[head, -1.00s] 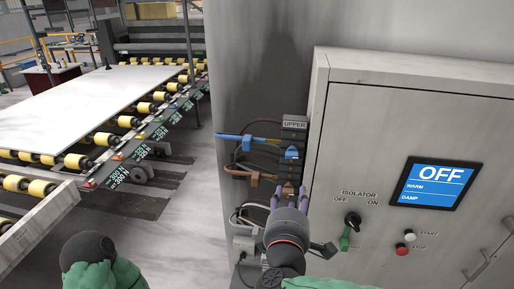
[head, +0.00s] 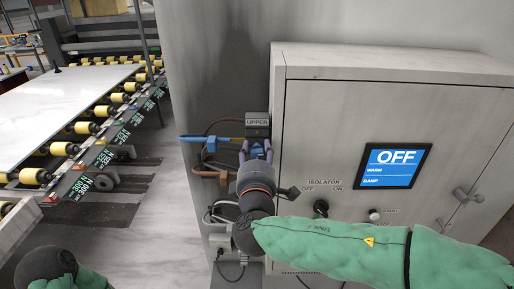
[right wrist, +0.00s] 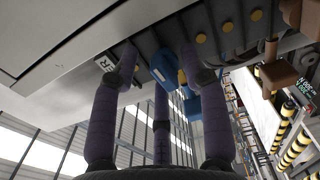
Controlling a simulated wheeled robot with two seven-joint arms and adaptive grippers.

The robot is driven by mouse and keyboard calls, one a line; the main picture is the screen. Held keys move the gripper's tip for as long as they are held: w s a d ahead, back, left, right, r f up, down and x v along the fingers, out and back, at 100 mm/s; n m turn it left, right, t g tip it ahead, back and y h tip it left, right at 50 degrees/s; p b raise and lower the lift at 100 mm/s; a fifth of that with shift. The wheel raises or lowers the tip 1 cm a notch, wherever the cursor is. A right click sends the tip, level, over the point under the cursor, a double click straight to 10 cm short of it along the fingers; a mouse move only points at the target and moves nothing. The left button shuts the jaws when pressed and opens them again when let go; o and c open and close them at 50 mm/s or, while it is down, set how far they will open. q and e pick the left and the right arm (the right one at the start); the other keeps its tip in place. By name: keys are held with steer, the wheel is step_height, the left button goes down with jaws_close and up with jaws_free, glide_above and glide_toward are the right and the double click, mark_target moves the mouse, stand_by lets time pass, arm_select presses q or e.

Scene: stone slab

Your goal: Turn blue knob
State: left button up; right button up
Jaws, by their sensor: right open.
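The blue knob (head: 257,151) is on the valve block under the UPPER label, at the left side of the control cabinet. A blue handle-like piece (head: 212,138) sticks out to the left from the same block. My right gripper (head: 256,154) is open, with its purple fingers on either side of the blue knob. In the right wrist view the blue knob (right wrist: 163,65) lies between the open fingers (right wrist: 159,60), close to them; contact cannot be told. The gripper hides the lower part of the block. My left gripper is out of view.
The cabinet (head: 460,110) has a blue screen (head: 395,166) reading OFF and an isolator switch (head: 320,208), partly close to my right forearm. Orange-brown fittings (head: 208,172) and cables stand left of the gripper. A roller conveyor with a white slab (head: 50,110) is at the left.

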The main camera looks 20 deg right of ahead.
steer(key=shift+w+d, duration=0.15)
steer(key=shift+w, duration=0.35)
jaws_close()
